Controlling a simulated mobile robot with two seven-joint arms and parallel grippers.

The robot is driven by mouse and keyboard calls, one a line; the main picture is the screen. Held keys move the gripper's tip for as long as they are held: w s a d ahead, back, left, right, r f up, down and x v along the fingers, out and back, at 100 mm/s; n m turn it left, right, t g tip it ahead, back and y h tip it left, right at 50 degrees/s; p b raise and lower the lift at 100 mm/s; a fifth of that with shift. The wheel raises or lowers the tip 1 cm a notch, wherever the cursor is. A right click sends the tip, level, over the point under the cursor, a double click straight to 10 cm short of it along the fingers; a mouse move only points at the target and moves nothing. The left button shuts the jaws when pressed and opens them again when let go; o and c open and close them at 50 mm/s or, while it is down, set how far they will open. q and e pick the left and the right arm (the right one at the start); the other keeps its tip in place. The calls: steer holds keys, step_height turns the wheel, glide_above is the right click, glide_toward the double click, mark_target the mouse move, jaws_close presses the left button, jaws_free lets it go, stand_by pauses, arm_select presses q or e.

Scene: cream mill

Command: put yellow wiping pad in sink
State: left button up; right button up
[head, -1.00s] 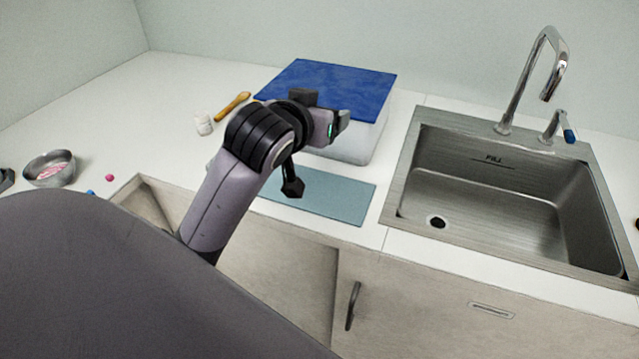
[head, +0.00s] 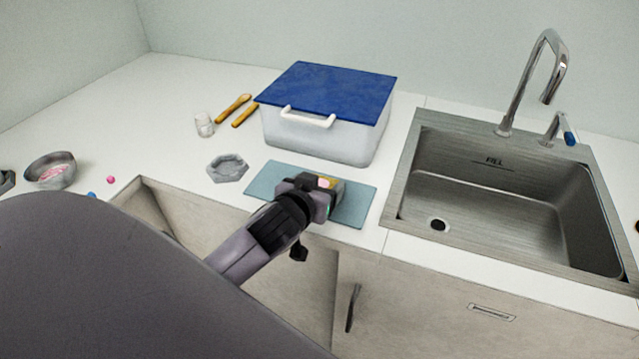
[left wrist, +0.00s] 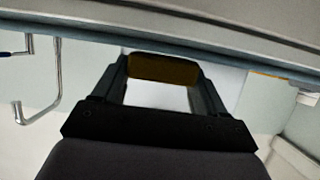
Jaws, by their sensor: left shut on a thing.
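The yellow wiping pad (head: 338,186) shows as a small yellow patch at the tip of my left gripper (head: 327,192) in the head view. In the left wrist view the pad (left wrist: 163,69) is a dark yellow block between the two fingertips. The left gripper is shut on it, over the right part of the blue-grey mat (head: 264,188). The gripper hides most of the pad in the head view. The steel sink (head: 510,205) is set in the counter to the right, its basin empty. My right gripper is not in view.
A clear box with a blue lid (head: 330,86) stands behind the mat. A tall faucet (head: 522,80) and a blue-tipped lever (head: 560,128) rise behind the sink. A grey dish (head: 228,168), a small jar (head: 204,125), wooden utensils (head: 235,106) and a metal bowl (head: 50,170) lie left.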

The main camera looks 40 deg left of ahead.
arm_select(q)
steer(key=shift+f, duration=0.15)
steer(key=o, duration=1)
